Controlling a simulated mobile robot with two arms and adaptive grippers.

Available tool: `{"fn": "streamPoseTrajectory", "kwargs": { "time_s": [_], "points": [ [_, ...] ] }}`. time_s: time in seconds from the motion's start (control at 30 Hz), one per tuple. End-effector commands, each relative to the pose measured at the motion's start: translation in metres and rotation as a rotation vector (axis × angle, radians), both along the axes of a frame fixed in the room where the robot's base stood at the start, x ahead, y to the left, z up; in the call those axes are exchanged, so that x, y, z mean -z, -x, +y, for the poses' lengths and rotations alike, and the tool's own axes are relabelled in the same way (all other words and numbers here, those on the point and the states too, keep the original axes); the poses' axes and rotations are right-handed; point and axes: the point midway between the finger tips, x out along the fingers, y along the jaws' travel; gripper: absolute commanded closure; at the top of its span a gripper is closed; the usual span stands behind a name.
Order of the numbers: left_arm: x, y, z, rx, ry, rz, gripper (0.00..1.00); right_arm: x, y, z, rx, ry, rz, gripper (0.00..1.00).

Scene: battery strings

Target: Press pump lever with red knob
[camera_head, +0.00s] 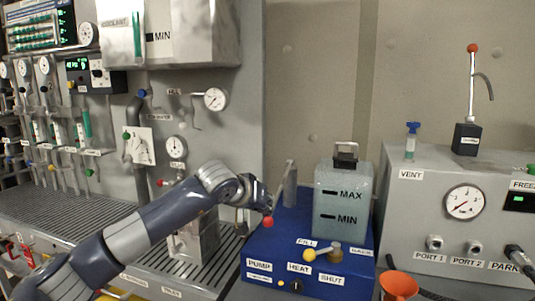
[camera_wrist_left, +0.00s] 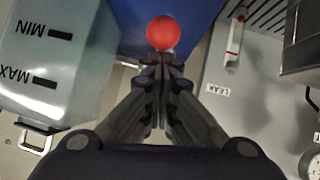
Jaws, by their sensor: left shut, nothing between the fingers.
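The red knob (camera_head: 268,221) shows at the left edge of the blue unit (camera_head: 290,262), above its PUMP label. In the left wrist view the red knob (camera_wrist_left: 163,32) is just beyond my fingertips, and its lever is mostly hidden. My left gripper (camera_head: 262,203) reaches in from the left, with its fingers close above the knob. In the left wrist view its fingers (camera_wrist_left: 160,62) are together with nothing between them. Whether they touch the knob I cannot tell. My right gripper is not in view.
A translucent tank (camera_head: 343,203) marked MAX and MIN stands on the blue unit, with a yellow-knobbed valve (camera_head: 310,255) in front. A grey VENT cabinet (camera_head: 420,200) at right carries another red-knobbed lever (camera_head: 472,85). A grated bench (camera_head: 60,205) is at left.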

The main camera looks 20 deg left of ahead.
Motion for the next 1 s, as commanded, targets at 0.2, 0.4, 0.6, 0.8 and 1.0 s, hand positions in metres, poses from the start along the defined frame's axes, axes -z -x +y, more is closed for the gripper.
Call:
{"fn": "streamPoseTrajectory", "kwargs": {
  "time_s": [0.2,0.4,0.6,0.8,1.0],
  "points": [
    [-0.001,0.004,0.001,-0.002,-0.006,0.018,1.00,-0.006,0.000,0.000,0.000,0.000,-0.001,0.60],
    [-0.046,0.012,0.002,0.000,-0.004,0.002,1.00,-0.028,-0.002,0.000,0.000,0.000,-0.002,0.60],
    [-0.052,0.051,0.010,0.002,-0.005,0.001,1.00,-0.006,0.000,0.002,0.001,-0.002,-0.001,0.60],
    [-0.069,0.083,0.015,0.002,-0.003,-0.003,1.00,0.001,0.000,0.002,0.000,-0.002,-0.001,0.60],
    [-0.078,0.099,0.018,0.001,-0.001,-0.003,1.00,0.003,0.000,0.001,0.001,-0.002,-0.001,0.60]
  ]
}}
